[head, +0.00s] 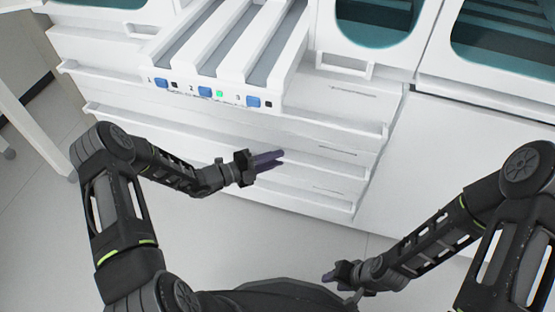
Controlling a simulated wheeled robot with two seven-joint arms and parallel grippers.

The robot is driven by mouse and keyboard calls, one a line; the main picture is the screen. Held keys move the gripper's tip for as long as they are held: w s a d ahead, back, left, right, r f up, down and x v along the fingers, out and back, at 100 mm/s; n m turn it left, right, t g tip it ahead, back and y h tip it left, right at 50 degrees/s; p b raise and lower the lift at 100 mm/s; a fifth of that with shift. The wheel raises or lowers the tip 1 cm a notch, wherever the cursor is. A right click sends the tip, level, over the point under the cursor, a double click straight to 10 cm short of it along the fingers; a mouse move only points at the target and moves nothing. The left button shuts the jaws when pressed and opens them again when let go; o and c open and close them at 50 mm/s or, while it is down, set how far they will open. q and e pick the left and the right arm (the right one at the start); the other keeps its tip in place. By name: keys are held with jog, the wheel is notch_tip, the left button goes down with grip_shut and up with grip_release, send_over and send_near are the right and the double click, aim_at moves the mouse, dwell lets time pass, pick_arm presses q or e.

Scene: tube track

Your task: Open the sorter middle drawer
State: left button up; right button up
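The white sorter has a stack of wide drawers with long ledge-like lips. The middle drawer (330,169) lies between an upper drawer (345,121) and a lower drawer (325,199). I see no clear gap showing any of them pulled out. My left gripper (281,158) has purple fingers, points right, and overlaps the middle drawer's front in the head view. I cannot tell whether it touches the drawer, and it holds nothing visible. My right gripper (326,277) is low, over the floor, apart from the drawers. Its finger gap is unclear.
A white rack (225,60) with three numbered lanes and blue buttons juts out above the drawers. A green light shows by lane 2. Teal-windowed cabinets stand at the top and a plain white panel (430,150) at the right. The floor (260,245) in front is clear.

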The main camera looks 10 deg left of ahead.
pick_arm(q)
jog(key=shift+w+d, duration=0.3)
jog(key=shift+d, duration=0.1)
jog(key=shift+c, duration=0.3)
grip_shut()
jog(key=shift+f, duration=0.1)
dwell(0.8)
